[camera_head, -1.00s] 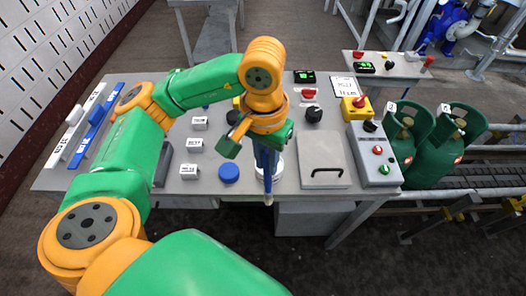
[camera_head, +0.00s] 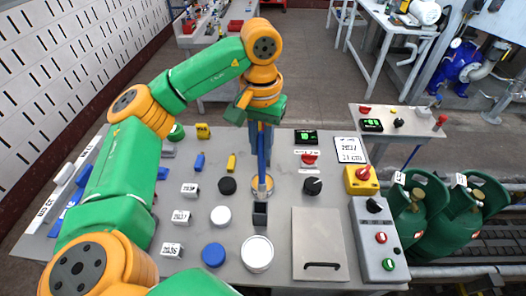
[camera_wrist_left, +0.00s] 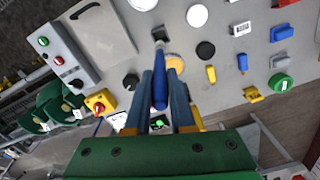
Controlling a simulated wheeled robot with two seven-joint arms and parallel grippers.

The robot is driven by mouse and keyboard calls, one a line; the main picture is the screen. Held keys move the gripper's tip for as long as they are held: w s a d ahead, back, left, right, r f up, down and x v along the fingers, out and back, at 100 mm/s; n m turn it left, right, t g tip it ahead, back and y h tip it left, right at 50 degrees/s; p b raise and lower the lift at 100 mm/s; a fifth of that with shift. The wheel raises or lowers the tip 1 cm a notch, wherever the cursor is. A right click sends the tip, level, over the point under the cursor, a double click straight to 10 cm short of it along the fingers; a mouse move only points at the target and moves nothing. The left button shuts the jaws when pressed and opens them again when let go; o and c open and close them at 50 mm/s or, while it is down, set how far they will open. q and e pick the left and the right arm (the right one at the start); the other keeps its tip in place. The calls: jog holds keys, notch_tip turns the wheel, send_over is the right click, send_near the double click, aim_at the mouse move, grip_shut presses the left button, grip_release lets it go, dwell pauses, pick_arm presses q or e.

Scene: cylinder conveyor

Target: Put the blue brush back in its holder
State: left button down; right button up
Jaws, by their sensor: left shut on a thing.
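The blue brush (camera_wrist_left: 160,92) is between the fingers of my left gripper (camera_wrist_left: 163,102) in the left wrist view, which is shut on it. In the head view the brush (camera_head: 262,160) hangs upright below the gripper (camera_head: 260,126). A small dark square cup, apparently the holder (camera_head: 260,214), stands on the worktable in front of the brush. The holder (camera_wrist_left: 159,34) also shows in the left wrist view, just beyond the brush's far end. The brush looks apart from it; its exact height cannot be told. My right gripper is out of view.
Around the holder on the worktable (camera_head: 240,205) are an orange disc (camera_head: 262,184), a white round lid (camera_head: 257,254), a black disc (camera_head: 227,185) and a blue disc (camera_head: 214,255). A grey handled plate (camera_head: 320,240) and a button box (camera_head: 379,240) are at the right.

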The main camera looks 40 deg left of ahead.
pick_arm(q)
jog(key=b, duration=0.5)
send_over(259, 184)
notch_tip(259, 184, down, 5)
jog(key=shift+s+d+f, duration=0.1)
jog(key=shift+d+f, duration=0.05)
notch_tip(259, 184, down, 6)
jog(key=b, duration=0.5)
jog(key=shift+s, duration=0.1)
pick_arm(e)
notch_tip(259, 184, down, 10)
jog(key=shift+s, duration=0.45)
pick_arm(q)
jog(key=shift+f+b, duration=0.5)
jog(key=shift+f, duration=0.05)
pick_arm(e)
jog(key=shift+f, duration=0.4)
pick_arm(q)
jog(key=c, duration=0.7)
grip_release()
